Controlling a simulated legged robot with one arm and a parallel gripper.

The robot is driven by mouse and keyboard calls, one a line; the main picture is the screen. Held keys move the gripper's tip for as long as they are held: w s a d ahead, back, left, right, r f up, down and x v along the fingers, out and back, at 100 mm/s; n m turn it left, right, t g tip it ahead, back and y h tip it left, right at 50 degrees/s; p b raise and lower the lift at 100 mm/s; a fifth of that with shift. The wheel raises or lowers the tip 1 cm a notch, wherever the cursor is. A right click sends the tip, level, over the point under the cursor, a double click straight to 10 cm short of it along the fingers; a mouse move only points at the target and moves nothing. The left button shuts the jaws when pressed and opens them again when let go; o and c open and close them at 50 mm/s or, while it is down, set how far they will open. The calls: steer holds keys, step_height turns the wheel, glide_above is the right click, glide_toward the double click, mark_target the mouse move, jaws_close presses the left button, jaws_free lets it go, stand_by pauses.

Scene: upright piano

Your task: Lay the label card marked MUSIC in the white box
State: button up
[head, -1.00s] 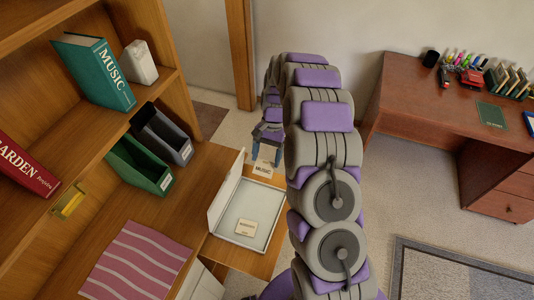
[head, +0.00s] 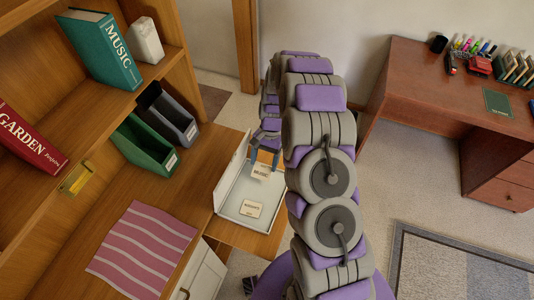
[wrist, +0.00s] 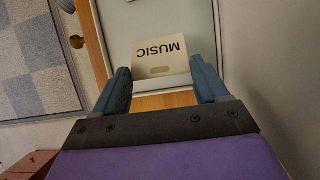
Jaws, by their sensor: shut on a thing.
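The cream label card marked MUSIC (head: 260,172) is held between the fingertips of my gripper (head: 266,157). In the wrist view the card (wrist: 161,52) spans the gap between the two blue fingers of the gripper (wrist: 161,72), its print upside down. The white box (head: 224,208) is a shallow open tray with a raised lid or side at its left, on the wooden surface. The card is over the far end of the box; its height above the floor is hard to tell. Another cream card (head: 251,208) lies inside the box, nearer me.
A pink striped cloth (head: 140,250) lies left of the box. Green (head: 142,148) and dark grey (head: 170,118) bins stand behind it, beside a shelf with the MUSIC book (head: 105,45). A red-brown desk (head: 430,100) stands at right.

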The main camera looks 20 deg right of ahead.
mark_target(265, 168)
steer(key=shift+x, duration=0.9)
steer(key=shift+a+f, duration=0.1)
steer(key=shift+f, duration=0.35)
steer(key=shift+d+f, duration=0.35)
steer(key=shift+f, duration=0.35)
steer(key=shift+s, duration=0.1)
steer(key=shift+a, duration=0.25)
steer(key=o, duration=1)
steer(key=shift+a, duration=0.1)
steer(key=shift+c, duration=0.2)
steer(key=o, duration=0.3)
steer(key=shift+d, duration=0.2)
